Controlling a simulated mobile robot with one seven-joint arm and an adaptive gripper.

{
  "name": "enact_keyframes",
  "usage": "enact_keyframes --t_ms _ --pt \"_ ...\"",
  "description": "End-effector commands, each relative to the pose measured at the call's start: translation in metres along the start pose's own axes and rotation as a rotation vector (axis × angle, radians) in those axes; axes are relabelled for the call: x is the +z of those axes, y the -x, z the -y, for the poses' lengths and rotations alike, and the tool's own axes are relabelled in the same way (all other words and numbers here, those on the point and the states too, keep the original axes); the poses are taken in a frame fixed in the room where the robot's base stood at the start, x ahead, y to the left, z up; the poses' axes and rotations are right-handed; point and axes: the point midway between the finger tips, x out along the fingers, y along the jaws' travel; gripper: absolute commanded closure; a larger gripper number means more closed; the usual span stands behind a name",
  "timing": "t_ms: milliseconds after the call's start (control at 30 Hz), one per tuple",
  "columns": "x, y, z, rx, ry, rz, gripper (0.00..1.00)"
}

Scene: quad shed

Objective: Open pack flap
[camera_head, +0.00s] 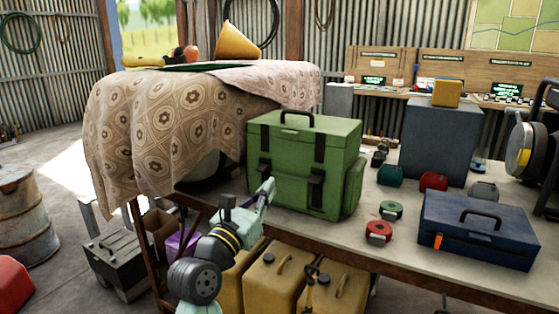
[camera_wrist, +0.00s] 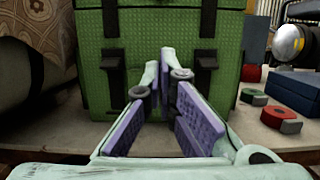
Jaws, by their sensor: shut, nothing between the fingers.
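The green pack (camera_head: 305,165) stands upright on the workbench, with a black handle on its top flap (camera_head: 306,130). Two black straps with buckles run down its front, and a side pocket is on its right. The flap lies closed over the top. The pack's front fills much of the wrist view (camera_wrist: 160,40), where its top is out of frame. My gripper (camera_head: 268,190) is low in front of the pack's front face. It is shut and empty, and its purple-padded fingers (camera_wrist: 160,80) point at the front between the two straps. I cannot tell whether the tips touch it.
A patterned cloth (camera_head: 150,130) drapes over a bulky shape left of the pack. Tape measures (camera_head: 380,231) and a dark blue toolbox (camera_head: 478,230) sit to the right. Yellow jerrycans (camera_head: 270,280) stand below the bench edge.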

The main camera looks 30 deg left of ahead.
Motion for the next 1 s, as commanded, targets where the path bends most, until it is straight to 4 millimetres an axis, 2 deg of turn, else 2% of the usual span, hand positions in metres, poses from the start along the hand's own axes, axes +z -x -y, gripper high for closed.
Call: enact_keyframes --t_ms 167,500,600,700,1000 --pt "0.003 -0.027 0.002 -0.005 0.000 0.001 1.00" --pt "0.005 -0.099 0.003 -0.006 0.000 0.003 1.00" --pt "0.024 -0.102 0.002 -0.002 -0.004 0.008 1.00" --pt "0.034 -0.104 0.002 -0.003 -0.002 0.007 1.00" --pt "0.042 -0.106 0.001 -0.002 0.001 0.006 1.00"
